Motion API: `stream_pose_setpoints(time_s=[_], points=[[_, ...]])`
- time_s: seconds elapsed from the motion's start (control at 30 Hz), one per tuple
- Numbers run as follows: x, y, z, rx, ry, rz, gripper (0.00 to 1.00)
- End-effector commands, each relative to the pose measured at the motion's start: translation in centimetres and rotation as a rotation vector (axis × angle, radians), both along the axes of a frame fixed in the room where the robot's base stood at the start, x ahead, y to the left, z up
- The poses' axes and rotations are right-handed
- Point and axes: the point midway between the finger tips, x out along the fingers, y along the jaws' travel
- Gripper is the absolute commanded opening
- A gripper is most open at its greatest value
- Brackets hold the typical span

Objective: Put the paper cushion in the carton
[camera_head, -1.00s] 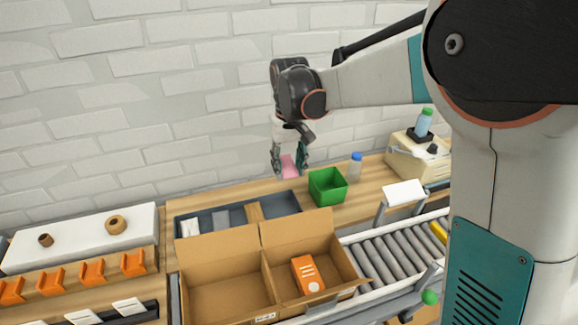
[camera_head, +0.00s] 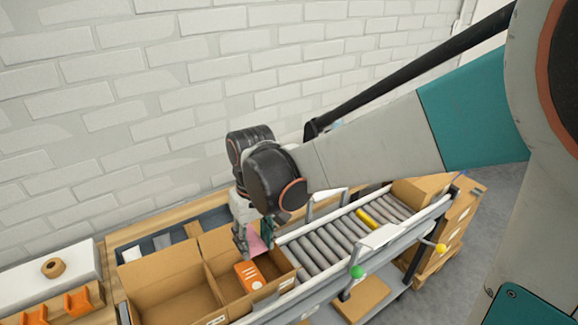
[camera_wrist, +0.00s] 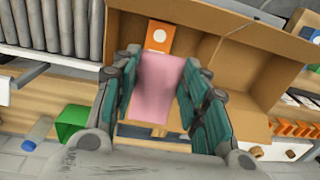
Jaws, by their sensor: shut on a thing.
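The paper cushion is a pink pad (camera_wrist: 157,88), held between the fingers of my gripper (camera_wrist: 160,95) in the wrist view. In the head view the pink pad (camera_head: 256,243) shows between the fingertips, at the back of the carton's right compartment. The carton (camera_head: 170,272) is an open brown box with a divider and raised flaps. An orange box with white marks (camera_head: 249,275) stands in its right compartment, and it also shows in the wrist view (camera_wrist: 160,37). I cannot tell whether the pad is below the carton's rim.
A roller conveyor (camera_head: 340,238) runs along the carton's right side. A grey tray (camera_head: 160,243) lies behind the carton. A white surface with a brown roll (camera_head: 53,268) is at the left. A green bin (camera_wrist: 72,123) shows in the wrist view.

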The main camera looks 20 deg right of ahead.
Motion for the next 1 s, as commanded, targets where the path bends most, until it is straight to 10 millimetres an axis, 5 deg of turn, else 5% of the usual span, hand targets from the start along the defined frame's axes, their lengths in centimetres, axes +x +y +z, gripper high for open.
stream_pose_setpoints(time_s=[1.0], points=[[-0.3,0.3,-6.6,0.0,0.0,0.0,0.28]])
